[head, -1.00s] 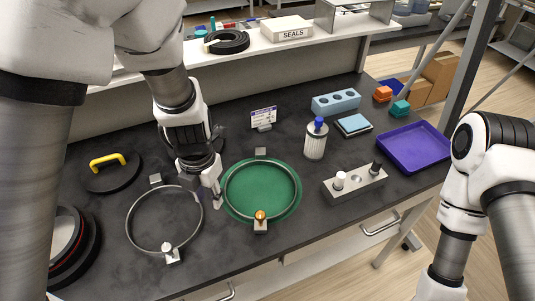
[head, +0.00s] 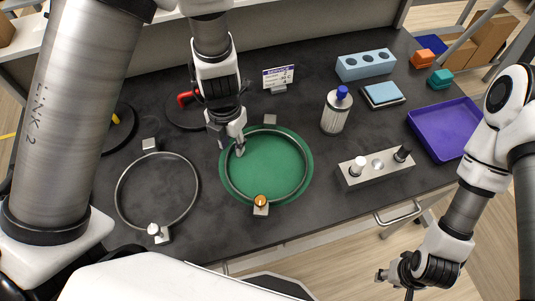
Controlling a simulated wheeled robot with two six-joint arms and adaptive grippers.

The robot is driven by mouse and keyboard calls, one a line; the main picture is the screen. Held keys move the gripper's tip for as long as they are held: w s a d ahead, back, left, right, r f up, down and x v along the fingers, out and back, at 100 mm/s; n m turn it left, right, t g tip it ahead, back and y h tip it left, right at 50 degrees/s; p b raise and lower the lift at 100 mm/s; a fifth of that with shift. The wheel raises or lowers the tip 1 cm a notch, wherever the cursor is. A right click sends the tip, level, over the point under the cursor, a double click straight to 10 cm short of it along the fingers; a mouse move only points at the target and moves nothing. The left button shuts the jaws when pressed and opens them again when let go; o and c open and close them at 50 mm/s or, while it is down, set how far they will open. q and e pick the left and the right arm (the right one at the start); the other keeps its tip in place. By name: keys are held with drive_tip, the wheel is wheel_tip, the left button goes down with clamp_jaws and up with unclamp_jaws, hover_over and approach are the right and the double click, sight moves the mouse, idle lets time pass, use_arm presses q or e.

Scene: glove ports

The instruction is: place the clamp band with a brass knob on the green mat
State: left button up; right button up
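The clamp band with a brass knob (head: 260,201) lies flat on the green mat (head: 268,170), its ring inside the mat's outline. The knob is at the near side, the plain block at the far side. My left gripper (head: 231,146) is low over the band's upper-left edge, its fingers apart; contact with the ring is unclear. A second clamp band with a silver-white knob (head: 154,230) lies on the dark bench left of the mat. My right gripper (head: 396,284) hangs in front of the bench at lower right, with fingers apart and nothing between them.
A white-capped fixture block (head: 372,176), a blue-capped bottle (head: 336,112) and a purple tray (head: 445,130) stand right of the mat. A small sign (head: 278,76) and a red-handled lid (head: 188,108) are behind it. Bare bench lies between the two bands.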

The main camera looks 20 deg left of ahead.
use_arm(q)
drive_tip(key=shift+s+r, duration=0.15)
drive_tip(key=shift+s, duration=0.05)
drive_tip(key=shift+s+r, duration=0.1)
drive_tip(key=shift+s, duration=0.1)
clamp_jaws()
drive_tip(key=shift+w, duration=0.15)
